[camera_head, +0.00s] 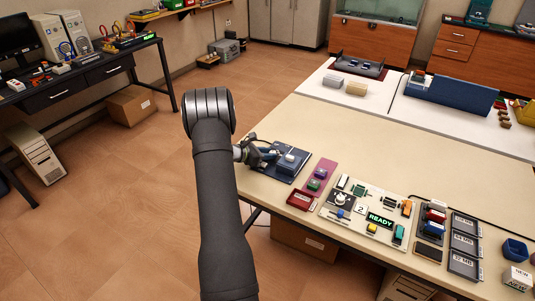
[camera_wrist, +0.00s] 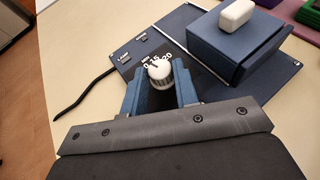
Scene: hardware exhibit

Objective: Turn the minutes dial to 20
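The minutes dial (camera_wrist: 160,74) is a white ribbed knob on the dark blue panel in the wrist view. Small white numbers around its far side include what look like 15 and 20 (camera_wrist: 167,57). A dark mark on the knob top seems to point up and left, near 15; the exact reading is unclear. My gripper (camera_wrist: 160,80) has its two blue fingers on either side of the knob, very close to it. I cannot tell whether both fingers touch it. In the head view my gripper (camera_head: 262,153) is at the panel's left end and hides the dial.
A blue box (camera_wrist: 230,50) with a white button stands on the panel, right of the dial. A black cable (camera_wrist: 88,95) runs off to the left. In the head view a purple panel (camera_head: 317,180) and a white board (camera_head: 370,214) lie to the right on the table (camera_head: 400,155).

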